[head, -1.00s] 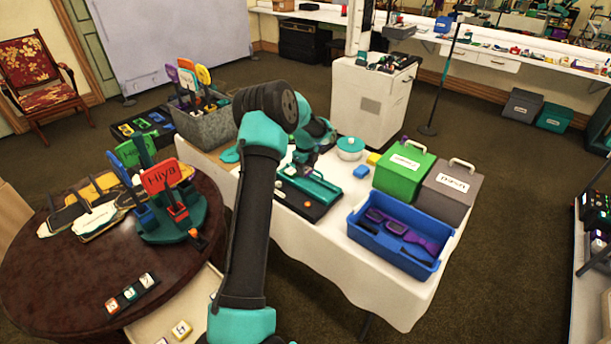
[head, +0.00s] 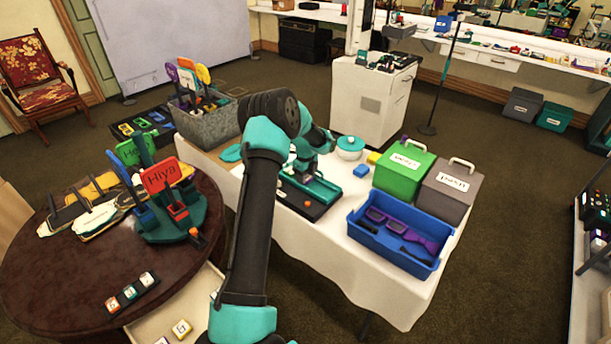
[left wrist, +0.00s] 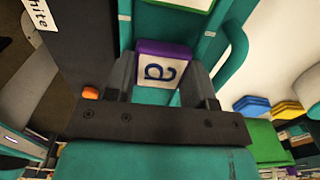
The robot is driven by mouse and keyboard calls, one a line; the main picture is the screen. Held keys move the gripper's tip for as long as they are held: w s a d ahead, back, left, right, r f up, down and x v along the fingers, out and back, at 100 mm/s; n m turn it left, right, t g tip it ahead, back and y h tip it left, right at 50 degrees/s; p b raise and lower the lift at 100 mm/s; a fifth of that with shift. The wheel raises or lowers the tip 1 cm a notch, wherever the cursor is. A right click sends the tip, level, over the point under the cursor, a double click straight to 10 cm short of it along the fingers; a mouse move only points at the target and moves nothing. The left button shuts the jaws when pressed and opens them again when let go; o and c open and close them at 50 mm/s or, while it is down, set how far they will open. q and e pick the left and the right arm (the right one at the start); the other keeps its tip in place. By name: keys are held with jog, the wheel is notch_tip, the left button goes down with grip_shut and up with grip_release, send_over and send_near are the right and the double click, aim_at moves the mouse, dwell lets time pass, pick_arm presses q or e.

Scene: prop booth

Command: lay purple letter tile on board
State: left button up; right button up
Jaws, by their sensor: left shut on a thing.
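A purple letter tile with a white face and a dark letter "a" (left wrist: 158,72) sits between the fingers of my left gripper (left wrist: 162,82). The gripper is shut on it. In the left wrist view the board's teal surface (left wrist: 152,20) lies behind the tile. I cannot tell whether the tile touches it. My right gripper is not in view.
A blue bin (head: 362,238) with purple items, a green box (head: 400,172) and a grey box (head: 446,188) stand right of the board. A round teal-lidded tub (head: 349,147) is behind it. A dark round table (head: 60,275) with tiles and signs is at left.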

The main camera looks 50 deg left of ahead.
pick_arm(q)
jog(key=shift+f, duration=0.2)
jog(key=o, duration=0.7)
jog(key=shift+d+f, duration=0.1)
jog(key=shift+c, duration=0.2)
jog(key=shift+s, duration=0.1)
notch_tip(320, 180, up, 14)
jog(key=shift+f, duration=0.25)
